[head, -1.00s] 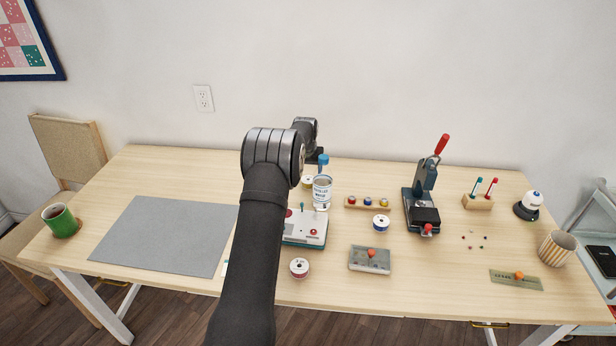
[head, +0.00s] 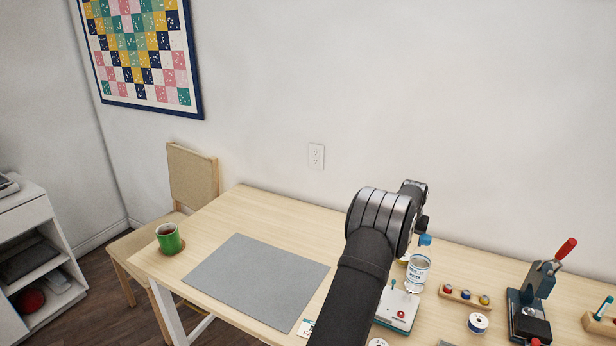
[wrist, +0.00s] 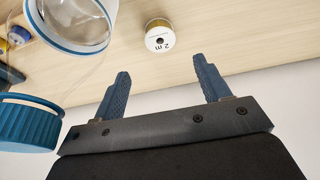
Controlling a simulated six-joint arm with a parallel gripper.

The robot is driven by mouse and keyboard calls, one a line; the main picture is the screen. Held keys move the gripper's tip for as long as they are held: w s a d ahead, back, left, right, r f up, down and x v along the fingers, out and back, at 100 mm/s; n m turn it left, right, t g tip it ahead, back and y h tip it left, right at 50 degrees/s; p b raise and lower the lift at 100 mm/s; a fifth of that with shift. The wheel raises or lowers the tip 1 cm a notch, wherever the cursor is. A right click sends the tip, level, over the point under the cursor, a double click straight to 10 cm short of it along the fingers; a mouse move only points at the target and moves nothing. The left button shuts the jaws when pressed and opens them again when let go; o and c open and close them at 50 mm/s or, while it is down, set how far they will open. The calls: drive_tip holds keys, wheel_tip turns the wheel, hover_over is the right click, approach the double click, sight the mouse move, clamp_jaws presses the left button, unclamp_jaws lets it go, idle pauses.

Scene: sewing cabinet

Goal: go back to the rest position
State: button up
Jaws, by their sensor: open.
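My gripper (wrist: 165,88) shows in the wrist view with its two blue-grey fingers apart and nothing between them. A spool marked "2 m" (wrist: 159,36) stands on the table beyond the fingertips. A clear container with a blue rim (wrist: 80,25) and a blue cap (wrist: 28,122) are close at the left of the wrist view, beside the gripper. In the head view my arm reaches over the table, and its wrist hides the gripper's fingers.
A grey mat (head: 255,280) lies left of my arm, with a green mug (head: 169,240) at the table's left end. A white-and-teal device (head: 397,310), a spool (head: 478,323), a wooden rack (head: 463,296) and a red-handled press (head: 535,295) stand to the right. The mat is bare.

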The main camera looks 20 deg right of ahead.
drive_tip(key=x, duration=1.1)
drive_tip(key=shift+f, duration=0.15)
wheel_tip(320, 180, up, 2)
drive_tip(key=shift+r, duration=0.55)
